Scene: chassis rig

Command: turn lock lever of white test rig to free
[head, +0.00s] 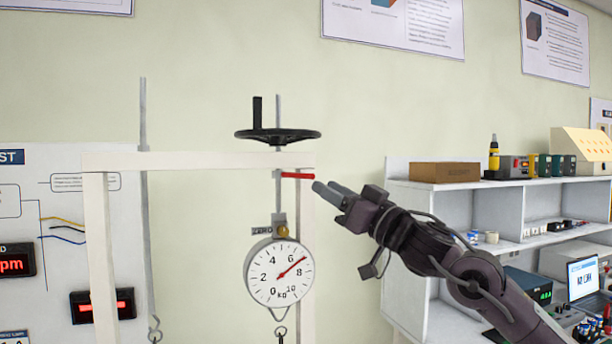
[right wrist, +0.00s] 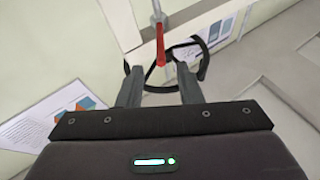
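The white test rig (head: 200,160) is an upright frame with a black handwheel (head: 277,135) on top and a round kg dial (head: 279,273) hanging below. The red lock lever (head: 298,175) sticks out level to the right under the crossbar, by the wheel's rod. In the right wrist view the lever (right wrist: 160,45) points toward the gap between the fingers. My left gripper is not in view.
A white shelf unit (head: 500,210) with boxes and instruments stands at the right. A laptop (head: 583,278) sits on the lower bench there. A panel with red displays (head: 102,305) is behind the rig's left side. The wall between rig and shelf is bare.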

